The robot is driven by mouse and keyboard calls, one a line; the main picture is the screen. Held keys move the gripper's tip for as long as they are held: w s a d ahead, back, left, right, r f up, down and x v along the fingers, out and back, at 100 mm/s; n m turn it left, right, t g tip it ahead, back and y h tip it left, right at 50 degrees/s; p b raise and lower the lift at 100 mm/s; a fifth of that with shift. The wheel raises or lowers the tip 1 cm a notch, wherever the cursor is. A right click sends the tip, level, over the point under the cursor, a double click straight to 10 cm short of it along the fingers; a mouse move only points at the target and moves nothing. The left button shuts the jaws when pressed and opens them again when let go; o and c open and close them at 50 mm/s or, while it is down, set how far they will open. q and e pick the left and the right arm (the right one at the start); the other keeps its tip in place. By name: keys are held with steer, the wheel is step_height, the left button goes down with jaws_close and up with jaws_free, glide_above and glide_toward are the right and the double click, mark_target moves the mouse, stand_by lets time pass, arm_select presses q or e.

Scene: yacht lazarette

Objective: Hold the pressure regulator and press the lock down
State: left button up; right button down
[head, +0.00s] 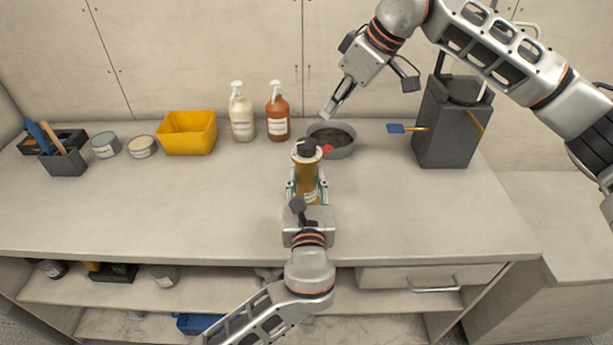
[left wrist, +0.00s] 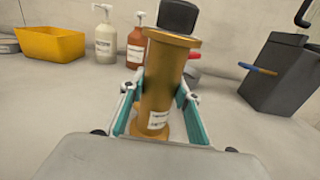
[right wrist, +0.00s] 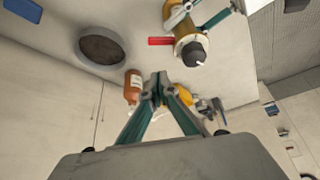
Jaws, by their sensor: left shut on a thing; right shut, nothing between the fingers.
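The pressure regulator (head: 308,175) is a brass cylinder with a black knob (head: 306,148) on top, standing upright near the middle of the counter. My left gripper (head: 307,188) is shut around its body; the left wrist view shows the brass body (left wrist: 165,75) between the teal fingers. The red lock (head: 327,149) sticks out to the right just below the knob; it also shows in the right wrist view (right wrist: 160,41). My right gripper (head: 328,114) is shut and empty, above and behind the regulator, pointing down and apart from the lock.
A round grey bowl (head: 336,147) stands right behind the regulator. Two pump bottles, white (head: 242,117) and brown (head: 278,116), and a yellow bin (head: 187,132) stand to the left. A dark grey holder (head: 436,135) stands at right. The counter's front left is clear.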

mark_target(326, 147)
steer(key=shift+f, duration=3)
steer(key=shift+f, duration=0.1)
steer(key=shift+f, duration=1.4)
steer(key=shift+r, duration=3.5)
arm_select(q)
steer(key=o, duration=1.4)
